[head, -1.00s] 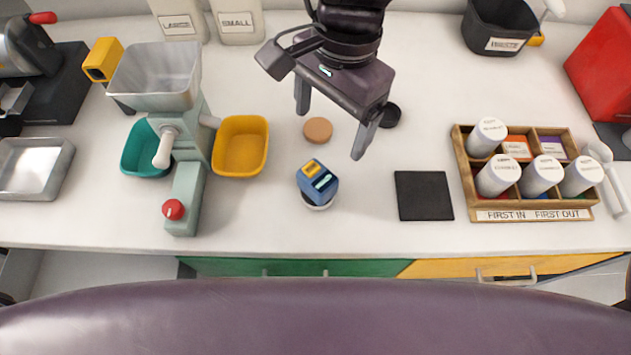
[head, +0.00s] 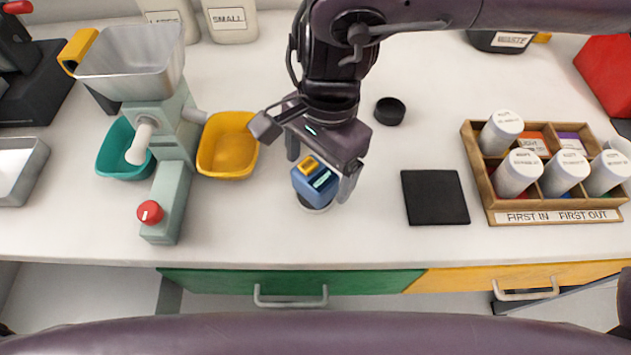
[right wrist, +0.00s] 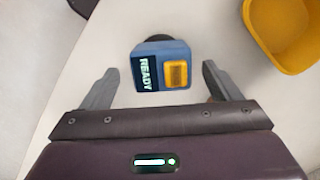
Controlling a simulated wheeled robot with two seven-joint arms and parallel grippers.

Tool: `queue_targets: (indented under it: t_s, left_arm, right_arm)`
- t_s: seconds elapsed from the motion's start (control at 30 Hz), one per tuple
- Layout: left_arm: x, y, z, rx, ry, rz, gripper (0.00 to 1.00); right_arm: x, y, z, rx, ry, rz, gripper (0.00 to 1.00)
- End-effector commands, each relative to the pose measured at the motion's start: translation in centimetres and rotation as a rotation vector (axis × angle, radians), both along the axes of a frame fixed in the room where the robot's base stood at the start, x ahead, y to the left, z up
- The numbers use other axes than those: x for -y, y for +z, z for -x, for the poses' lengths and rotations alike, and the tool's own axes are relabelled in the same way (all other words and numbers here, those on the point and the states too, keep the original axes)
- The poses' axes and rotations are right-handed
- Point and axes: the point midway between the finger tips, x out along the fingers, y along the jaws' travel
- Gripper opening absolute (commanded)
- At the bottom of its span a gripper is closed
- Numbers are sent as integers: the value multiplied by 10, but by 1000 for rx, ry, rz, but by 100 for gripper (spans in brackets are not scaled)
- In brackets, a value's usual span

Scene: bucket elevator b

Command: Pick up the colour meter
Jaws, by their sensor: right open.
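The colour meter (head: 314,184) is a small blue box with a yellow button and a dark screen, sitting on a round white and dark base on the counter. In the right wrist view the colour meter (right wrist: 161,66) shows its screen reading READY. My right gripper (head: 321,173) is open, with its fingers on either side of the meter. In the right wrist view the right gripper's fingers (right wrist: 158,85) stand apart from the meter, with gaps at both sides. The meter lies at and just beyond the fingertips. My left gripper is not in view.
A yellow bowl (head: 226,146) and a green-grey machine with a hopper (head: 133,72) stand to the left. A black square mat (head: 434,197) and a wooden rack (head: 553,217) of white-lidded jars are to the right.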

Motion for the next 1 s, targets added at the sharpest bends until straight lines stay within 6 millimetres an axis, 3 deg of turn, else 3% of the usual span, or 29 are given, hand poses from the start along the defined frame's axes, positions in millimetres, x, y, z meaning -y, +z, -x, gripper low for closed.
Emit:
queue_targets:
  t_s: [0.2, 0.47, 1.0]
  left_arm:
    - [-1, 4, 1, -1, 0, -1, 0]
    - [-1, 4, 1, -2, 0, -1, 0]
    - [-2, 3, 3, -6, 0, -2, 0]
  right_arm:
    - [-6, -27, 4, -3, 0, 1, 84]
    - [-6, -31, 4, -1, 0, 1, 84]
    - [-6, -30, 4, 1, 0, -1, 18]
